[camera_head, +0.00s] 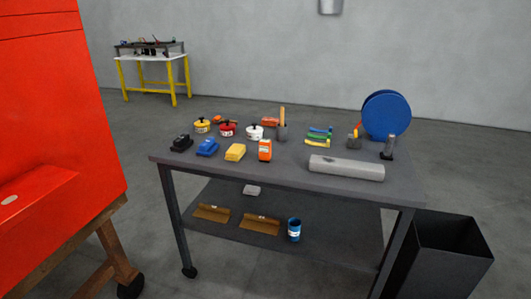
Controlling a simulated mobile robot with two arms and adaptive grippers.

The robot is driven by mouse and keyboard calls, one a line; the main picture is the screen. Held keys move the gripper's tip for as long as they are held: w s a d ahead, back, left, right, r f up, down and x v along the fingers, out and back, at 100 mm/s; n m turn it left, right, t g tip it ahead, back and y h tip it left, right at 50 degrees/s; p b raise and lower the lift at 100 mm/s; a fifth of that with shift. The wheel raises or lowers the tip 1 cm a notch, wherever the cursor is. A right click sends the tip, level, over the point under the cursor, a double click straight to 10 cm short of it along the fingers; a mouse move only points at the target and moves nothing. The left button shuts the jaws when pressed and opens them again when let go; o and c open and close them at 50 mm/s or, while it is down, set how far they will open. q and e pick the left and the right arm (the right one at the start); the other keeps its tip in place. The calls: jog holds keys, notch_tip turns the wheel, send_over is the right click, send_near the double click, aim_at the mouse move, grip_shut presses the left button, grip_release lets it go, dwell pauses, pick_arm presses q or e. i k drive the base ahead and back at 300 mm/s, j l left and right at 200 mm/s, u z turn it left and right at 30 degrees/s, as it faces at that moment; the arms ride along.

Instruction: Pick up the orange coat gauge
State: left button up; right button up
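An upright orange device with a pale face, which looks like the orange coat gauge (265,151), stands near the front edge of the grey table (300,176), left of its middle. A yellow block-shaped item (235,152) is just to its left, apart from it. Neither of my grippers shows in the head view, and nothing is touching the gauge.
Blue (207,147) and black (181,142) items, several small pots and a grey roll (346,168) share the tabletop. A blue disc (386,115) stands at the back right. A red body (60,120) fills the left; a black bin (440,255) stands right.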

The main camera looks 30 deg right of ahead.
aim_at(264, 145)
jog(key=z, duration=1.65)
jog(key=j, duration=0.15)
jog(key=i+u, duration=0.05)
